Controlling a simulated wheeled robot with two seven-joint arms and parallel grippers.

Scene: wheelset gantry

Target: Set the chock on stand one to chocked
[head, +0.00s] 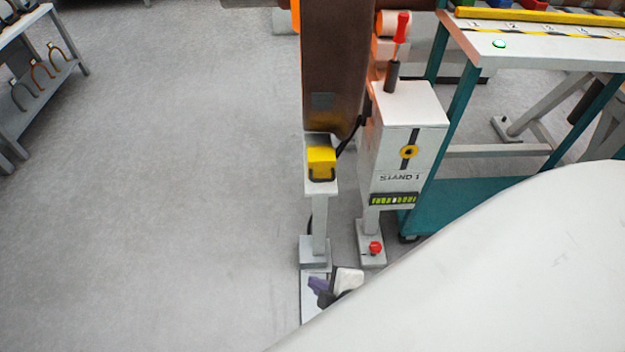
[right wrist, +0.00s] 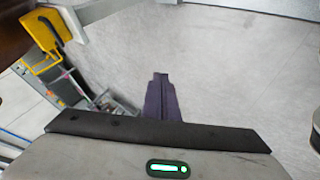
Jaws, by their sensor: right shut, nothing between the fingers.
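Stand one is the white box marked STAND 1 (head: 388,165), right of a large brown wheel (head: 335,60). A yellow block with a dark handle (head: 321,160), which looks like the chock, sits on a grey post just below the wheel. It also shows at the upper left of the right wrist view (right wrist: 45,38). My right gripper (head: 318,285) is low, near the foot of that post, below the yellow block and apart from it. Its purple fingers (right wrist: 160,78) are shut and empty. My left gripper is not in view.
A red-handled lever (head: 401,30) stands on the box, and a red button (head: 375,247) sits at its foot. A teal-legged workbench (head: 560,55) is on the right. A shelf (head: 30,90) stands at far left. The floor (head: 170,200) between is clear.

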